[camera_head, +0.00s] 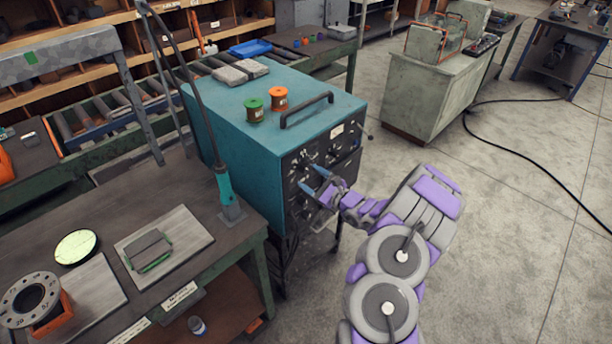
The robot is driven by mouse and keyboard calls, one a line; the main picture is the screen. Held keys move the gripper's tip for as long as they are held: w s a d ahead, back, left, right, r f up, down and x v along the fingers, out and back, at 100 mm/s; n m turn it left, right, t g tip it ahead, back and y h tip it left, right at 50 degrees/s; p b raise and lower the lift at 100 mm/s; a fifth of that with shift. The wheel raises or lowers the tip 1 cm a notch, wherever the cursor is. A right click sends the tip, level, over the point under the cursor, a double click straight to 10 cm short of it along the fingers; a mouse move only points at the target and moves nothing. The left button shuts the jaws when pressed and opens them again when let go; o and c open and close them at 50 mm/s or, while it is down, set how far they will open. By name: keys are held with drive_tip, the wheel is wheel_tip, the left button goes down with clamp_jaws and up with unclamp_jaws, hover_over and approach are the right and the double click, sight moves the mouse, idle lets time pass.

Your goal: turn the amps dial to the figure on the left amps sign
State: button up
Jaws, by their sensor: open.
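The teal welding machine (238,125) stands in the middle of the view, with its dark control panel (345,152) facing right and toward me. Several small knobs and white labels show on the panel. They are too small to tell which is the amps dial, and I cannot read a figure. My gripper (318,182) is open at the lower left part of the panel, its bluish fingers pointing at it. I cannot tell whether they touch a knob. My wrist hides part of the lower panel. Signs with unreadable print hang on the workbench's front edge, one of them a white sign (179,296).
Green and orange spools (279,98) and a handle (307,108) sit on the machine. Floor (520,220) at right is clear except for a black cable.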

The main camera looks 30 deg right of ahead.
sight(306, 172)
drive_tip(key=w+d, duration=0.3)
drive_tip(key=shift+w+f, duration=0.1)
drive_tip(key=shift+f, duration=0.3)
drive_tip(key=a, duration=0.2)
drive_tip(key=shift+a+r, duration=0.35)
drive_tip(key=shift+c, duration=0.6)
drive_tip(key=shift+a, duration=0.2)
drive_tip(key=shift+c, duration=0.8)
drive_tip(key=shift+f, duration=0.1)
drive_tip(key=shift+c, duration=0.7)
drive_tip(key=shift+d+f, duration=0.15)
drive_tip(key=shift+d, duration=0.85)
drive_tip(key=c, duration=0.4)
drive_tip(key=shift+c, duration=1)
drive_tip(key=shift+a, duration=0.25)
drive_tip(key=shift+c, duration=0.2)
